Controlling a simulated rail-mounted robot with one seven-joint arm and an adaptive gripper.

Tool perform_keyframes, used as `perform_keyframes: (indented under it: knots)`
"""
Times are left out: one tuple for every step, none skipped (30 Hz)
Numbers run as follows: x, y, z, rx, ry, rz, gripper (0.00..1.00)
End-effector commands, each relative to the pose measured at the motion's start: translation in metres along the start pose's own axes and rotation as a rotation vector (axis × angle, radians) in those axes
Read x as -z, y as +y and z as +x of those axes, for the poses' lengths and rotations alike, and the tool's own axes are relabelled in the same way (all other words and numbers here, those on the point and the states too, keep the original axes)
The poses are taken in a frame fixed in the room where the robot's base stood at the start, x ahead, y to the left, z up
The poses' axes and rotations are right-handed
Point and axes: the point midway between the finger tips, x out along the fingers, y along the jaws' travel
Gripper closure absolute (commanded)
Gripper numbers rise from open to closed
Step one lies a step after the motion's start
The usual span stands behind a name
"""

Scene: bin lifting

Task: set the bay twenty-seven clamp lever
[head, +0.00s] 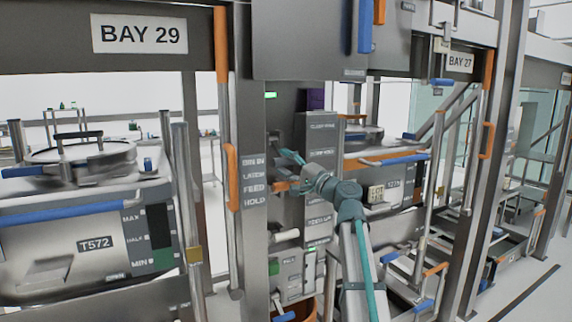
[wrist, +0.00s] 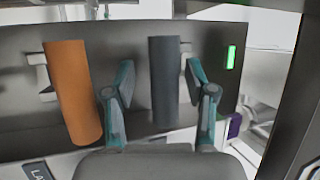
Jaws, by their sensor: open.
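My gripper (head: 290,158) reaches up to the control column between the BAY 29 and BAY 27 signs in the head view. In the wrist view my gripper (wrist: 161,75) is open, one teal finger on each side of a dark grey upright handle (wrist: 165,85). I cannot tell whether the fingers touch it. An orange handle (wrist: 72,92) stands left of the left finger, on the same grey panel. No readable label shows which handle is the clamp lever. In the head view my gripper hides most of this spot.
A green light (wrist: 232,58) glows right of the dark handle. A label plate (head: 254,182) reads BIN IN, LATCH, FEED, HOLD. Bin T572 (head: 97,243) stands left. The BAY 27 sign (head: 460,63) is at upper right. Posts and orange rails (head: 232,178) stand close to the arm.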

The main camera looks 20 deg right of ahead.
Motion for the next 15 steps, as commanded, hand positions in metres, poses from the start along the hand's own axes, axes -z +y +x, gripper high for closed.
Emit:
perform_keyframes:
  knots:
    - [0.0, 0.0, -0.001, 0.0, 0.0, 0.0, 0.45]
    - [0.0, 0.0, -0.002, 0.0, 0.001, 0.0, 0.45]
    - [0.0, 0.0, -0.005, 0.001, 0.001, 0.0, 0.45]
    - [0.0, 0.0, -0.007, 0.001, 0.001, 0.0, 0.45]
    - [-0.001, 0.0, -0.01, 0.001, 0.001, 0.0, 0.45]
    - [-0.001, 0.0, -0.015, 0.0, 0.001, 0.0, 0.45]
    - [-0.001, 0.0, -0.019, 0.0, 0.001, 0.0, 0.45]
    - [-0.001, 0.0, -0.024, 0.0, 0.002, -0.001, 0.45]
    - [-0.001, 0.0, -0.031, 0.0, 0.002, -0.001, 0.45]
    - [-0.001, 0.0, -0.037, 0.0, 0.003, -0.001, 0.45]
    - [-0.001, 0.0, -0.042, 0.0, 0.003, -0.001, 0.45]
    - [-0.002, 0.0, -0.051, -0.001, 0.003, -0.001, 0.45]
    - [-0.002, 0.0, -0.057, 0.0, 0.003, -0.001, 0.45]
    - [-0.002, 0.0, -0.062, 0.0, 0.003, -0.001, 0.45]
    - [-0.002, 0.0, -0.07, 0.0, 0.003, 0.0, 0.45]
